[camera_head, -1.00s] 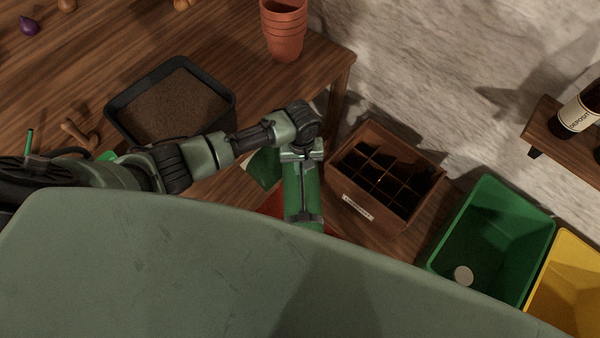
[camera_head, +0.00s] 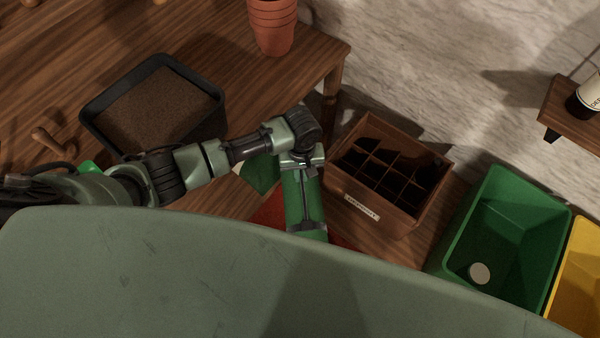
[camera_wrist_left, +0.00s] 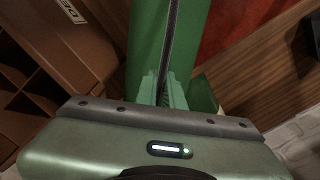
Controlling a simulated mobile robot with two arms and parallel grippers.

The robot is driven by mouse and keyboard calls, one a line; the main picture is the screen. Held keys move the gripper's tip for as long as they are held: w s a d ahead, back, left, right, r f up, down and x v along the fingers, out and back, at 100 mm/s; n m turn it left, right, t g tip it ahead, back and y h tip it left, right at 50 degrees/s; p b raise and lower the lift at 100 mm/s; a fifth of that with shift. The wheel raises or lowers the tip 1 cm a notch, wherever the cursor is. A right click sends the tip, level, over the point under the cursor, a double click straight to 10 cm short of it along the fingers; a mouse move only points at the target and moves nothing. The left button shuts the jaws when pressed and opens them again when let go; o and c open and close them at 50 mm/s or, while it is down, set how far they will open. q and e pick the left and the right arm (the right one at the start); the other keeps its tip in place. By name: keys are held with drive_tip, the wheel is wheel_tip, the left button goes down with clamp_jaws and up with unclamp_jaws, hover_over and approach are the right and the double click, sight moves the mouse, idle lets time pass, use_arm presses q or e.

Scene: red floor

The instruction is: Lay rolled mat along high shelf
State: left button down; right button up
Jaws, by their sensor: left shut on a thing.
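The rolled mat (camera_head: 293,200) is a green roll with a dark strap along it, partly hidden by my own body at the front. My left gripper (camera_head: 302,168) is shut on the mat near its upper end in the head view. In the left wrist view the gripper's fingers (camera_wrist_left: 165,92) close on the green mat (camera_wrist_left: 146,40), which runs up out of the picture. A small wooden shelf (camera_head: 572,112) on the wall at the right holds a dark bottle; I cannot tell if it is the high shelf. My right gripper is not in view.
A divided wooden crate (camera_head: 430,203) stands right of the mat. Green (camera_head: 447,245) and yellow (camera_head: 577,300) bins stand further right. A wooden table (camera_head: 235,85) at the left carries a soil tray (camera_head: 85,110) and stacked pots (camera_head: 273,25). A red surface lies under the mat.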

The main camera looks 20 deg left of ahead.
use_arm(q)
drive_tip(key=c, duration=2)
unclamp_jaws()
drive_tip(key=shift+f, duration=0.2)
drive_tip(key=o, duration=0.5)
drive_tip(key=shift+a, duration=0.1)
drive_tip(key=shift+c, duration=0.2)
drive_tip(key=shift+r, duration=0.15)
